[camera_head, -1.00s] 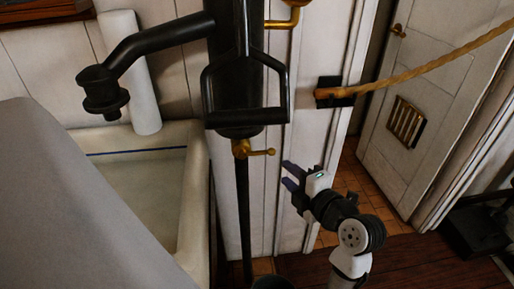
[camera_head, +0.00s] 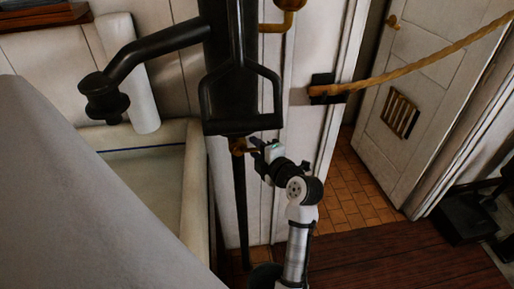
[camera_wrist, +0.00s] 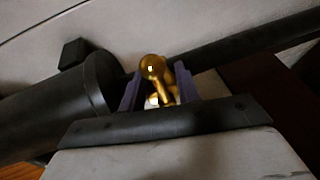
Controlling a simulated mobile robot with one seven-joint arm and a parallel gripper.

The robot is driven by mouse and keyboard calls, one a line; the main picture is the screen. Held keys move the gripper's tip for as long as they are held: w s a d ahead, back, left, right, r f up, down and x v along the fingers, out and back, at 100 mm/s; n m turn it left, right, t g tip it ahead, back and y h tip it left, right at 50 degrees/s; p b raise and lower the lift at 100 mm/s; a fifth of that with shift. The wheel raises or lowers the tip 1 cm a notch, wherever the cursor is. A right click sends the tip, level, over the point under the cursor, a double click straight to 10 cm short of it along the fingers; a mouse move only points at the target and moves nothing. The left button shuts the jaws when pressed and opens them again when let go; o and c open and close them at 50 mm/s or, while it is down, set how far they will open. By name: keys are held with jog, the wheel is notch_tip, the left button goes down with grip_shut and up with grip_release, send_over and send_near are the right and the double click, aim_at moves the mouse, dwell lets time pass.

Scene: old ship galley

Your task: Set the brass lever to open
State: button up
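The brass lever (camera_head: 240,147) is a small valve handle with a ball end, low on the black pump column. In the wrist view its ball (camera_wrist: 152,67) and stem show up close, between the two purple fingers of my gripper (camera_wrist: 160,90). The fingers stand apart on either side of the lever; I see a gap beside the ball. In the head view my gripper (camera_head: 259,150) is right at the lever, on its right side, and hides part of it. The black pump body (camera_wrist: 60,105) and the thin pipe below it (camera_head: 242,210) carry the valve.
The black pump handle (camera_head: 243,126) hangs just above my gripper. A pale sink (camera_head: 196,190) stands at the left. A rope (camera_head: 420,62) crosses at the upper right before an open white door (camera_head: 415,105).

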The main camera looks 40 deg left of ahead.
jog(key=shift+c, duration=0.4)
grip_shut()
